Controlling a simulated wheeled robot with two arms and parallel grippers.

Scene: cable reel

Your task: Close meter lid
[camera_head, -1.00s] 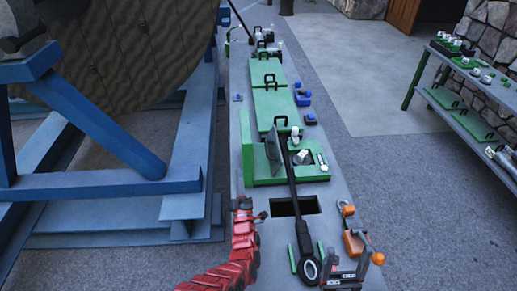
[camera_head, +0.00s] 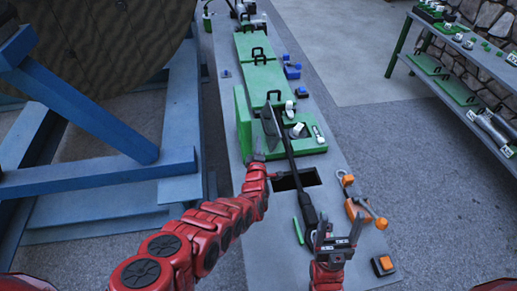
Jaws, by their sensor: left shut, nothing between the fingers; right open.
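The green meter unit (camera_head: 308,147) lies on the grey bench, with white fittings on its top. A dark flat panel, which looks like its lid (camera_head: 269,128), stands raised and tilted at the unit's left side. My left gripper (camera_head: 262,166) is shut and empty, just in front of the unit's near left corner, below the lid; whether it touches the unit I cannot tell. My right gripper (camera_head: 337,232) is open and empty at the bench's near end, beside the handle of a long black tool (camera_head: 307,205) that leans up to the unit.
A rectangular opening (camera_head: 297,180) lies in the bench before the unit. An orange clamp-like part (camera_head: 352,203) and an orange-topped block (camera_head: 383,264) are at the right. Green lidded boxes (camera_head: 262,80) stand beyond. A blue frame (camera_head: 100,180) flanks the left; a shelf (camera_head: 465,75) is far right.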

